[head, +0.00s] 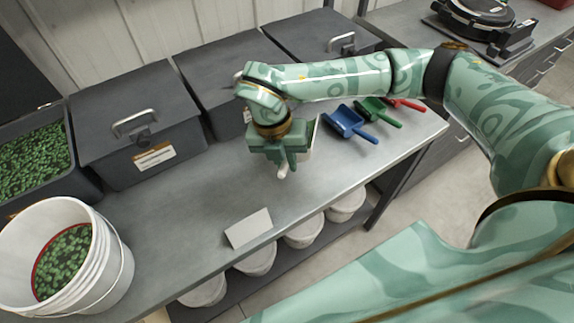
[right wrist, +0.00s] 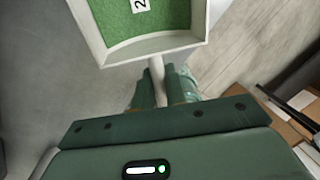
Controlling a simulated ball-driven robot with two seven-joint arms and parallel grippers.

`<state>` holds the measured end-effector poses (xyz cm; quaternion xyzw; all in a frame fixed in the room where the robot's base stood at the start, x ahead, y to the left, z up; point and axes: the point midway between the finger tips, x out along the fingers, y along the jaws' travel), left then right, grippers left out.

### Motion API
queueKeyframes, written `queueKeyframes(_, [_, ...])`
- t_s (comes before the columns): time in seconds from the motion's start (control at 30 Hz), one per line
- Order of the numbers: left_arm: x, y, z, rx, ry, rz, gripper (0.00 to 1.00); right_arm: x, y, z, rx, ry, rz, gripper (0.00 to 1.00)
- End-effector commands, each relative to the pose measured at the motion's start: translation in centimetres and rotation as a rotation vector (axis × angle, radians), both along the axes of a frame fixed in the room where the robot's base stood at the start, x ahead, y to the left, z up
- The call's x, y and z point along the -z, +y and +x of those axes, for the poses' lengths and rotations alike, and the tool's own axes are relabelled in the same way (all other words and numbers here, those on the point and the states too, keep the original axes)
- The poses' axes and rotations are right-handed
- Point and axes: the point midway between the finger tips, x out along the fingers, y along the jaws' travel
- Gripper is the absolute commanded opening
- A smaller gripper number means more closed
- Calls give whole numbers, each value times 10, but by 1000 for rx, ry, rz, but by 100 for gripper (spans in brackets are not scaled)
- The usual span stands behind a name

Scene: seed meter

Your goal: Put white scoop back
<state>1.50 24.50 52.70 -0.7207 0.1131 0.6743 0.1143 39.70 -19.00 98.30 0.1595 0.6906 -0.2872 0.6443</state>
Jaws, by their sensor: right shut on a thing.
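The white scoop (head: 282,172) is in my right gripper (head: 286,156); in the head view only its handle end and a pale edge show, the rest hidden behind the gripper. In the right wrist view the scoop (right wrist: 152,47) shows its pale walls around a green inside with a white label bearing a 2. The right gripper (right wrist: 159,88) is shut on its handle. It is over the grey bench (head: 190,225), left of the blue scoop (head: 346,122); I cannot tell whether the scoop touches the bench. My left gripper is not in view.
A green scoop (head: 373,110) and a red scoop (head: 405,103) lie right of the blue one. Lidded grey bins (head: 140,115) line the back. A white bucket (head: 110,275) holding green seed stands front left. A blank card (head: 248,228) is at the front edge. The bench middle is clear.

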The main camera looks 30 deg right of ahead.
Motion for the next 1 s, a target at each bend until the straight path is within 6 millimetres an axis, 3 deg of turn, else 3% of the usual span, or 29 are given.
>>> queueKeyframes(0.03, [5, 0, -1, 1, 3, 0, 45, 12, -4, 6, 4, 2, 0, 0])
queueKeyframes(0.2, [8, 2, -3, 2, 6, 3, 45, 27, -12, 19, 3, -2, 1, 0])
queueKeyframes(0.37, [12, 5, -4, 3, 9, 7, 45, 38, -17, 26, 3, -1, 0, 0])
queueKeyframes(0.53, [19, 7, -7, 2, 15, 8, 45, 67, -17, 26, 2, 2, 0, 0])
queueKeyframes(0.9, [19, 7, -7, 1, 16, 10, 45, 71, -17, 27, 2, -2, 0, 0])
queueKeyframes(0.93, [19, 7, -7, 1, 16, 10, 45, 71, -17, 27, 2, -2, 0, 16])
queueKeyframes(1.0, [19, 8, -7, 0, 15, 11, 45, 71, -17, 27, 2, -2, 0, 35])
